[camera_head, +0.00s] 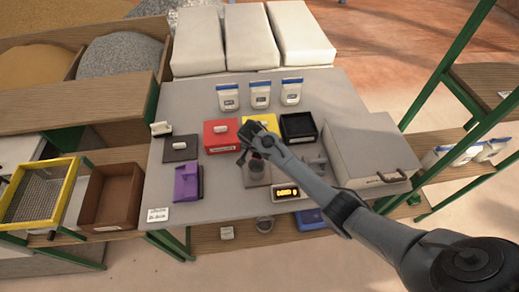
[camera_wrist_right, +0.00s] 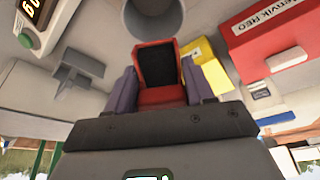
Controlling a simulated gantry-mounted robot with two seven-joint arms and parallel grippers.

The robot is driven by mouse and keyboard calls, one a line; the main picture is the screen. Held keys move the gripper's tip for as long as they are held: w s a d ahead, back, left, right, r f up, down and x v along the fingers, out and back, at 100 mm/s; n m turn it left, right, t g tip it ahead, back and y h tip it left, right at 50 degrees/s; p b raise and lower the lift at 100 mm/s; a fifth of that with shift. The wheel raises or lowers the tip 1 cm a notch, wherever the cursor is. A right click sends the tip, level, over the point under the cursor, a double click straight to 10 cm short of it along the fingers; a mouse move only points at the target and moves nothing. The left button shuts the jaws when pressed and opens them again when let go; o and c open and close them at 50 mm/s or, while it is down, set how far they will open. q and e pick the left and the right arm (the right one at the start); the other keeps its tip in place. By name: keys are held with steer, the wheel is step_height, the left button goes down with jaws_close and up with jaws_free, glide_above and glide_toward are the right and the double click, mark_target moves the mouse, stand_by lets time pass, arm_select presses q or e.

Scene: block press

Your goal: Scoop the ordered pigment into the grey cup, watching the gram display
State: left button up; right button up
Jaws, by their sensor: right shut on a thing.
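My right gripper (camera_head: 247,152) reaches in from the right, low over the scale. In the right wrist view it (camera_wrist_right: 165,100) is shut on a red scoop (camera_wrist_right: 160,96) with a dark inside, held between purple finger pads. I cannot tell whether powder is in it. The grey cup (camera_wrist_right: 163,15) is just beyond the scoop in that view; in the head view it (camera_head: 259,172) stands on the scale (camera_head: 257,184), partly hidden by my arm. The gram display (camera_head: 287,191) is lit yellow, its digits too small to read. A red pigment box (camera_head: 220,134) has its lid on. My left gripper is not in view.
A yellow box (camera_head: 268,120), partly hidden, and an open black box (camera_head: 298,127) stand right of the red one. A purple object (camera_head: 187,183) lies left, a grey case (camera_head: 370,155) right. The front left table is mostly clear.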

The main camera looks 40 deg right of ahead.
steer(key=shift+s+a+h, duration=0.1)
steer(key=shift+h, duration=0.3)
steer(key=shift+s+a+f+t+h, duration=0.1)
steer(key=shift+a+t+h, duration=0.2)
steer(key=shift+t+h, duration=0.25)
steer(key=shift+s+a+f+t+h+b, duration=0.1)
steer(key=shift+a+t+h+b, duration=0.15)
steer(key=shift+h, duration=0.25)
steer(key=shift+s+a+r+t+h+b, duration=0.15)
steer(key=shift+t+h+b, duration=0.15)
steer(key=shift+h, duration=0.15)
steer(key=shift+a+f+t+h+b, duration=0.2)
steer(key=shift+t+h, duration=0.1)
steer(key=shift+h, duration=0.2)
steer(key=shift+s+a+h, duration=0.1)
steer(key=shift+a+h, duration=0.1)
steer(key=shift+h, duration=0.2)
